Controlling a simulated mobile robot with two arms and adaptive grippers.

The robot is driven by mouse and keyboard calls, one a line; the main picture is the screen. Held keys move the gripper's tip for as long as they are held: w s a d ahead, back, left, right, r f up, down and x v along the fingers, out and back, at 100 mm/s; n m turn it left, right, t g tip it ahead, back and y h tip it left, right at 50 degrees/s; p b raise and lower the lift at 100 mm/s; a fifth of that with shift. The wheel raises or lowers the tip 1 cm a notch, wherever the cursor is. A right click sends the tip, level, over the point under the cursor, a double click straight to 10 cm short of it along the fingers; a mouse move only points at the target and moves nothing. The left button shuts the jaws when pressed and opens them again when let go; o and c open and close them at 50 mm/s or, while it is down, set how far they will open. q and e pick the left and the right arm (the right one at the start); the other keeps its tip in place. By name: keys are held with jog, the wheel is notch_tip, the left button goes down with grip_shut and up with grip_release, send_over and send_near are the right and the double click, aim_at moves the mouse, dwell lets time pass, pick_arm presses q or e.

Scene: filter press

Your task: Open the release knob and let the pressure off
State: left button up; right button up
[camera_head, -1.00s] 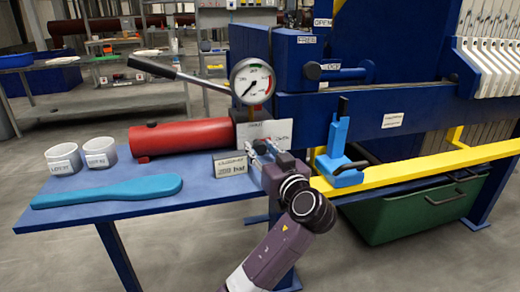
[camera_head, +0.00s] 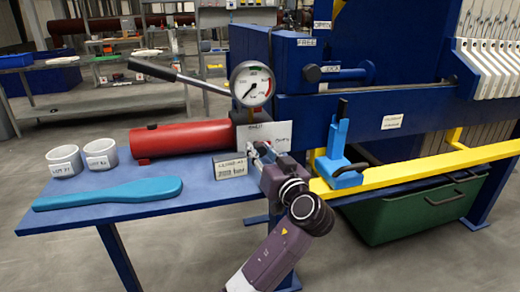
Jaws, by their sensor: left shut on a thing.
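My left gripper (camera_head: 260,152) is at the front of the pump's valve block, just below a white label plate (camera_head: 264,134). It is shut on the release knob, which its fingers hide almost fully. A round pressure gauge (camera_head: 251,86) with a white face and a red sector stands above the block. Its dark needle points to the lower left; the exact reading is too small to tell. The red pump cylinder (camera_head: 180,140) lies to the left on the blue bench. The black pump lever (camera_head: 152,68) slants up to the left. My right gripper is not in view.
A small sign (camera_head: 229,166) stands beside my gripper. Two white cups (camera_head: 64,161) and a blue paddle-shaped tool (camera_head: 110,193) are on the bench (camera_head: 205,186). A blue clamp-like part (camera_head: 337,155) sits right of my gripper by the yellow rail (camera_head: 420,167).

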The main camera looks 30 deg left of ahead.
pick_arm(q)
jog(key=o, duration=0.9)
jog(key=v, duration=1.2)
jog(key=shift+f, duration=0.1)
